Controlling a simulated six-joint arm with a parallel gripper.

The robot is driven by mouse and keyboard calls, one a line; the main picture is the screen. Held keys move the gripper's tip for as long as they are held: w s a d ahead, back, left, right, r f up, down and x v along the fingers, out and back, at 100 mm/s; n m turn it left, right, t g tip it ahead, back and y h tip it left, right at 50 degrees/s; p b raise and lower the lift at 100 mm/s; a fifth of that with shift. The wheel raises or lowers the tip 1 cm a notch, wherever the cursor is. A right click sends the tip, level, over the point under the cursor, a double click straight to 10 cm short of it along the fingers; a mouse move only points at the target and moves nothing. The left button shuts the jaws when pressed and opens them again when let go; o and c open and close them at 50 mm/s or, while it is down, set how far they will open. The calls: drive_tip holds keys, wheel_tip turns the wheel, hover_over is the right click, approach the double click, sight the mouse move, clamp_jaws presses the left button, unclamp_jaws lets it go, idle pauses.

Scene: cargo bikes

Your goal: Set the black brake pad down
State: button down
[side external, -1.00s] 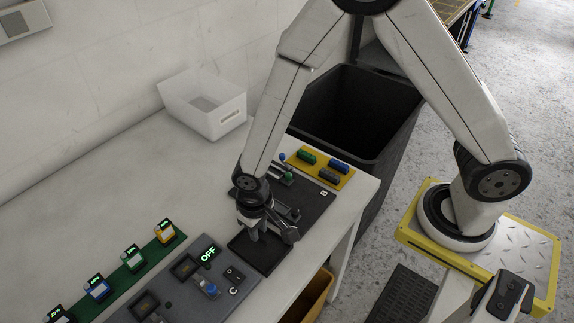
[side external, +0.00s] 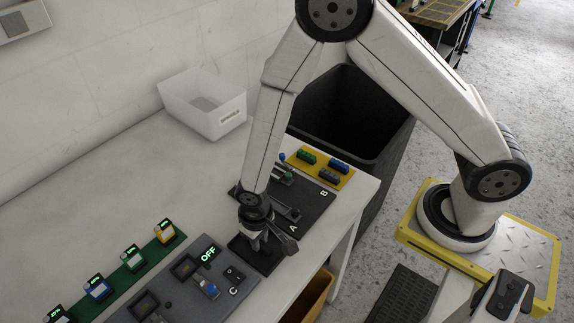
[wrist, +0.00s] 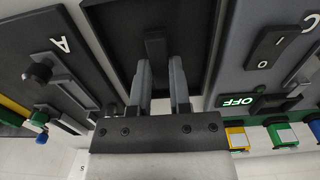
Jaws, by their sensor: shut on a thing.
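My gripper (side external: 258,247) points down over a black tray (side external: 270,262) at the front edge of the workbench, between panel A and panel C. In the wrist view, the two grey fingers (wrist: 160,75) are closed on the black brake pad (wrist: 155,48). The pad is a small dark block that stands out little against the tray (wrist: 120,22). I cannot tell whether the pad touches the tray floor. In the side view the pad is hidden or too dark to make out.
Panel C (side external: 222,283), with an OFF display, lies left of the tray. The panel marked A and B (side external: 312,207) lies behind it. A yellow holder (side external: 344,182) carries green, blue and dark pads. A white bin (side external: 225,115) stands at the back. A black bin (side external: 395,140) stands beyond the bench.

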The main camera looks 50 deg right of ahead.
sight(261, 242)
drive_tip(key=shift+f, duration=0.15)
drive_tip(key=c, duration=0.6)
unclamp_jaws()
drive_tip(key=shift+o, duration=0.2)
wheel_tip(261, 242, up, 12)
idle(0.4)
drive_tip(key=shift+d+r, duration=0.15)
drive_tip(key=shift+r, duration=0.05)
idle(0.4)
